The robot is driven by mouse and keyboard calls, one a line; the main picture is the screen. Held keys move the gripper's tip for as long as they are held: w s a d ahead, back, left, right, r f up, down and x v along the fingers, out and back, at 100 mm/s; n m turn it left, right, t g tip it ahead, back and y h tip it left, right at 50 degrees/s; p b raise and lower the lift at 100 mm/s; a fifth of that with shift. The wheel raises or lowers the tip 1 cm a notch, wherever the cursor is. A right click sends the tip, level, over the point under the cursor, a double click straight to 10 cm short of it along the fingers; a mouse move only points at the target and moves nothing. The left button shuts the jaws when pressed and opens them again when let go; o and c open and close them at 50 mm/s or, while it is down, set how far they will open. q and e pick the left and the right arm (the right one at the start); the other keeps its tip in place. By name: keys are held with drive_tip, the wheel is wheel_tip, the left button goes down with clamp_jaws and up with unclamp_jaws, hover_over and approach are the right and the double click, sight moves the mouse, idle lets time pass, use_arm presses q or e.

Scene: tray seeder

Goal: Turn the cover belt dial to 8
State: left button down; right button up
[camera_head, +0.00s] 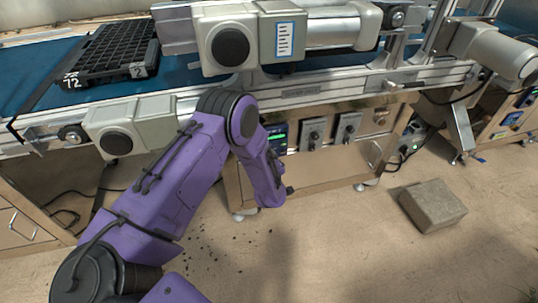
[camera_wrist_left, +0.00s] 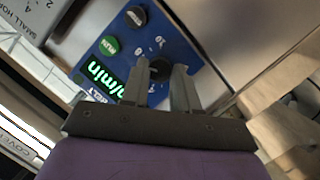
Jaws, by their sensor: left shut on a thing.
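The cover belt dial (camera_wrist_left: 160,68) is a dark round knob on a blue control panel (camera_wrist_left: 178,42), with white numbers around it, in the left wrist view. My left gripper (camera_wrist_left: 160,75) is shut on the dial, one grey finger on each side. The fingers hide part of the dial, and I cannot read which number it points to. A green lit display (camera_wrist_left: 104,78) reading "/min" is beside the dial. In the head view the panel (camera_head: 277,133) is partly behind my purple left arm, which hides the fingers. My right gripper is not in view.
A green button (camera_wrist_left: 109,46) and another black knob (camera_wrist_left: 136,16) are on the same panel. Grey switch boxes (camera_head: 313,133) stand right of the panel. The conveyor holds a black seed tray (camera_head: 115,52). A block (camera_head: 432,205) lies on the otherwise mostly open floor.

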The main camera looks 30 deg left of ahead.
use_arm(q)
drive_tip(key=shift+m+g+y+p, duration=0.3)
drive_tip(key=shift+m+g+p, duration=0.25)
drive_tip(key=shift+m, duration=0.65)
drive_tip(key=c, duration=0.8)
unclamp_jaws()
drive_tip(key=shift+c, duration=0.2)
drive_tip(key=p+v, duration=0.1)
drive_tip(key=v, duration=0.9)
drive_tip(key=shift+s+d+r+p, duration=0.2)
drive_tip(key=shift+p, duration=0.2)
